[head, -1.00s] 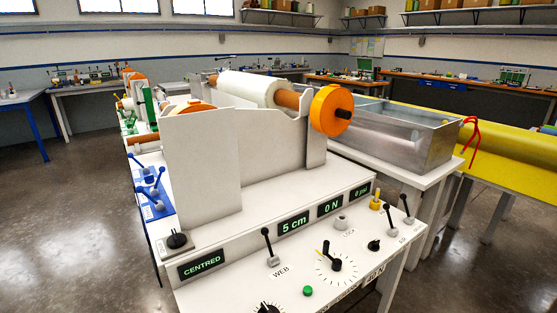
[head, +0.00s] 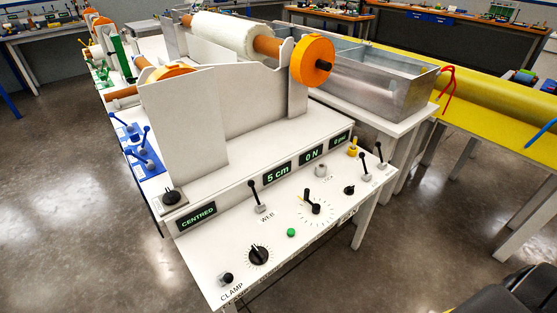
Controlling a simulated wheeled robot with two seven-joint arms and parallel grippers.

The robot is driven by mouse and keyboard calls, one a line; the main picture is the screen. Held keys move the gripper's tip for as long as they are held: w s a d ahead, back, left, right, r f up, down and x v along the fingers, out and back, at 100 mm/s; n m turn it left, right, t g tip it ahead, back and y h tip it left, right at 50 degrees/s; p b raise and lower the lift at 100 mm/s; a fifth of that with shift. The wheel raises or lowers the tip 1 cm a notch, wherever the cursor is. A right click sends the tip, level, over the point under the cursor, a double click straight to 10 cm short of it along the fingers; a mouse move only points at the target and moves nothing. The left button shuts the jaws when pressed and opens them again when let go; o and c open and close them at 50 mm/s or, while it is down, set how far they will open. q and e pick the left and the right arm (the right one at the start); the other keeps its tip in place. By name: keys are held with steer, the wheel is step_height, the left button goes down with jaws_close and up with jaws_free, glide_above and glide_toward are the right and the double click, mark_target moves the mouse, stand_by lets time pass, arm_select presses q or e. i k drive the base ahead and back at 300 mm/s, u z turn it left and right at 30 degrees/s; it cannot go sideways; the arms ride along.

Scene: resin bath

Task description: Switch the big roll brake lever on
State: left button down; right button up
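The big white roll (head: 235,33) sits on its stand at the top of the machine, with an orange disc (head: 312,61) at its right end. Several black-knobbed levers stand on the white control panel (head: 200,262). One lever (head: 256,197) is above the label WEB. Two more levers, a nearer one (head: 365,168) and a farther one (head: 379,156), stand at the panel's right end; their labels are too small to read. I cannot tell which lever is the roll brake. Neither gripper is in view.
Blue plates with levers (head: 147,158) lie at the machine's left. The panel also has a black dial (head: 259,255), a green button (head: 291,232) and a CLAMP knob (head: 227,278). A metal bath (head: 395,88) and yellow sheet (head: 490,110) stand right. The floor in front is clear.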

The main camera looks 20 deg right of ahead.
mark_target(378, 144)
steer(key=z, duration=4)
steer(key=k, duration=0.5)
steer(key=u, duration=1.65)
